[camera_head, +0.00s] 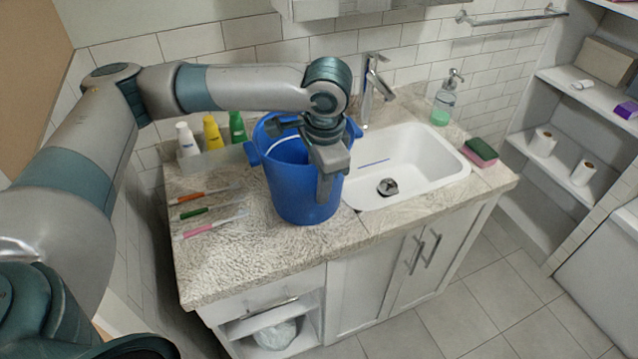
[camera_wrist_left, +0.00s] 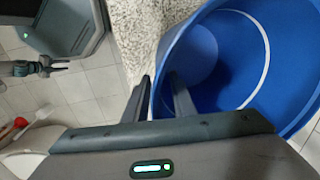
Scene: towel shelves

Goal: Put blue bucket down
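The blue bucket (camera_head: 290,190) is upright at the counter, just left of the sink. Its base looks at or very near the countertop (camera_head: 235,260); I cannot tell whether it touches. My left gripper (camera_head: 326,190) is at the bucket's near right rim, pointing down. In the left wrist view the bucket (camera_wrist_left: 225,60) fills the right side. There my left gripper (camera_wrist_left: 160,85) has one finger inside the bucket and one outside, closed about its wall. My right gripper (camera_wrist_left: 52,67) seems to show small at the left of that view; its fingers are too small to judge.
The white sink (camera_head: 425,160) and faucet (camera_head: 375,90) are right of the bucket. Bottles (camera_head: 212,132) stand behind it on the left. Several toothbrushes (camera_head: 210,212) lie left of it. A soap dispenser (camera_head: 445,98) and sponge (camera_head: 480,150) are beyond the sink. The counter's front left is clear.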

